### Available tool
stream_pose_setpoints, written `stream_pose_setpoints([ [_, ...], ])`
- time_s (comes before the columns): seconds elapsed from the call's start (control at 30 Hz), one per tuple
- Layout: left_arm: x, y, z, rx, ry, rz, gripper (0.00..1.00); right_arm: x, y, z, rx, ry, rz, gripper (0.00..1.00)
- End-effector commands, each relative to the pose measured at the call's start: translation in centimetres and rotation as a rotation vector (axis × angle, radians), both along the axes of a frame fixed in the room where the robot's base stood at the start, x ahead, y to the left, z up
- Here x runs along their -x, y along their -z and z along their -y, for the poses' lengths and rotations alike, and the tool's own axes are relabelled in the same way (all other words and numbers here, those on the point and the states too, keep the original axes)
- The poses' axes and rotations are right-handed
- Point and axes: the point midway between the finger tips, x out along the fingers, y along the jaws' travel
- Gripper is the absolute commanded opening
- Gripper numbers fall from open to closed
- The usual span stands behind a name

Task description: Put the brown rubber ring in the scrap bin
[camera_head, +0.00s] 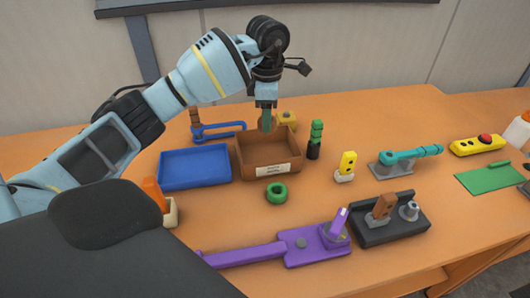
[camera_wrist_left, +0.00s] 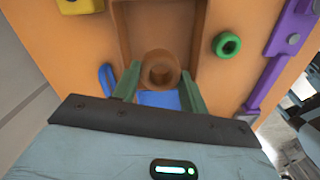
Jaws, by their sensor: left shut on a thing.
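The brown rubber ring (camera_wrist_left: 160,69) is between the green fingers of my left gripper (camera_wrist_left: 158,84), which is shut on it. In the head view my left gripper (camera_head: 266,121) points down over the brown open bin (camera_head: 252,172), which has a white label on its front; the lettering is too small to read surely. The ring cannot be made out clearly in the head view. In the left wrist view the bin (camera_wrist_left: 123,32) lies behind and below the ring. My right gripper is not in view.
A blue tray (camera_head: 195,180) stands left of the bin. A green ring (camera_head: 277,193) lies in front of it, and a green-and-black bottle-like item (camera_head: 315,140) stands to its right. A blue clamp-like tool (camera_head: 220,129) lies behind. A purple fixture (camera_head: 300,245) lies nearer the front.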

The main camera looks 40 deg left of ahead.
Motion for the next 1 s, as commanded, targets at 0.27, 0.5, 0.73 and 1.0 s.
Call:
stream_pose_setpoints([
  [0.27,0.0,1.4,0.0,0.000,0.001,-0.004,0.21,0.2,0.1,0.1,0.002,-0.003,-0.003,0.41],
  [0.5,0.0,5.3,0.0,0.000,0.000,-0.001,0.21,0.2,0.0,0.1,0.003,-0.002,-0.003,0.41],
  [0.73,0.0,6.3,0.0,-0.001,0.000,0.001,0.21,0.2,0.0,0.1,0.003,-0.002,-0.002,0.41],
  [1.0,0.1,8.5,0.0,-0.001,0.000,-0.003,0.21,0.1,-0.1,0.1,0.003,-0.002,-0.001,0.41],
])
